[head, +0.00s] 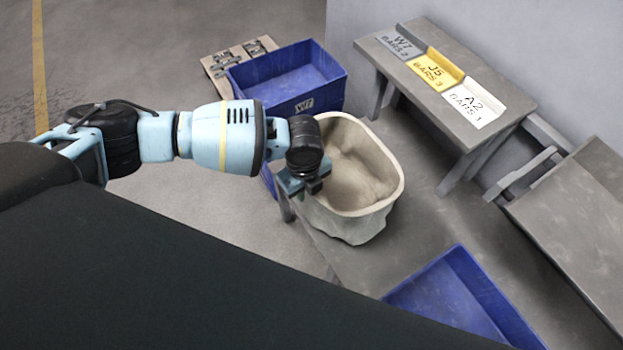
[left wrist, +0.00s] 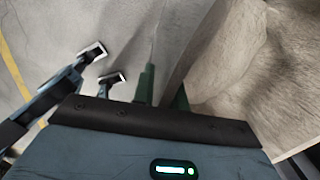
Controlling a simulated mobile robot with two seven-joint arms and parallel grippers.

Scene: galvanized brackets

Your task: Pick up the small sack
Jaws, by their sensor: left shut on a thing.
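The small sack (head: 345,226) is beige, open at the top and upright, in the middle of the head view. It looks empty inside. My left gripper (head: 312,186) is at the sack's left rim, shut on its wall. In the left wrist view the green fingers (left wrist: 163,88) of the gripper meet the pale cloth of the sack (left wrist: 235,62), which fills the right side. The fingertips are partly hidden by the cloth. I cannot tell whether the sack's base touches the bench under it. My right gripper is not in view.
A grey bench (head: 322,258) shows below the sack. A blue crate (head: 290,85) stands behind on the floor, beside a wooden pallet (head: 222,66). Another blue crate (head: 455,295) is at the lower right. A table with labelled plates (head: 435,70) stands by the wall.

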